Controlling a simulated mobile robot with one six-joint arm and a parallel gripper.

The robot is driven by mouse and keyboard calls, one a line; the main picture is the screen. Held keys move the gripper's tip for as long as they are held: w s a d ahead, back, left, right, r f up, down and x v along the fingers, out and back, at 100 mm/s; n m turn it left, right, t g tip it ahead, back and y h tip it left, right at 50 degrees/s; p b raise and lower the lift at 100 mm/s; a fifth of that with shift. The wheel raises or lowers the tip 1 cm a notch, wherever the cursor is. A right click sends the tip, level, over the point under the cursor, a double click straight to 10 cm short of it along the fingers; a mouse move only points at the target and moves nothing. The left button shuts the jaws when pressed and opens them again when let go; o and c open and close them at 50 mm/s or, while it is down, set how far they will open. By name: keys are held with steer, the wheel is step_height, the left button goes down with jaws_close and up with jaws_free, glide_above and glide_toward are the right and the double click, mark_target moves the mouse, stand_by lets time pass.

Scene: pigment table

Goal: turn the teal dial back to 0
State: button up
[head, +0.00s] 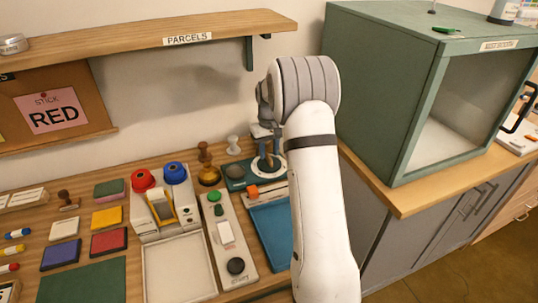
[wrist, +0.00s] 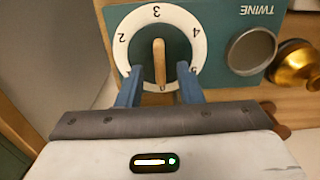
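The teal dial (wrist: 145,50) sits inside a white number ring (wrist: 116,50) on a teal panel, with a tan bar handle (wrist: 159,62) standing across its middle. In the wrist view the bar runs nearly straight up and down, between the 3 at the top and a partly covered mark at the bottom. I cannot tell which end is the pointer. My gripper (wrist: 160,85) is open, with one blue finger on each side of the bar's lower part and gaps between. The fingers cover parts of the ring. In the head view my gripper (head: 264,134) is over the dial (head: 268,168).
Next to the dial are a round grey lid labelled TWINE (wrist: 251,51) and a brass-coloured knob (wrist: 297,65). In the head view a green cabinet (head: 385,90) stands right of my arm, and a parcels shelf (head: 150,35) hangs above. Stamps and pads crowd the table's left.

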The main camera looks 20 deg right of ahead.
step_height(320, 180, up, 6)
steer(key=shift+f, duration=0.1)
steer(key=shift+a, duration=0.1)
stand_by(0.4)
steer(key=s+a+r+t, duration=0.1)
steer(key=s+a+r, duration=0.35)
steer(key=s, duration=0.25)
steer(key=s+a+r, duration=0.3)
steer(key=s+r, duration=0.2)
steer(key=s, duration=0.2)
steer(key=s+a+p, duration=0.1)
steer(key=s+a, duration=0.1)
steer(key=s, duration=0.8)
steer(key=s+a+f+t, duration=0.1)
steer(key=s+a, duration=0.2)
steer(key=s, duration=0.7)
steer(key=shift+s+a+f+t+p, duration=0.25)
steer(key=shift+a+t+p, duration=0.05)
steer(key=shift+p, duration=0.1)
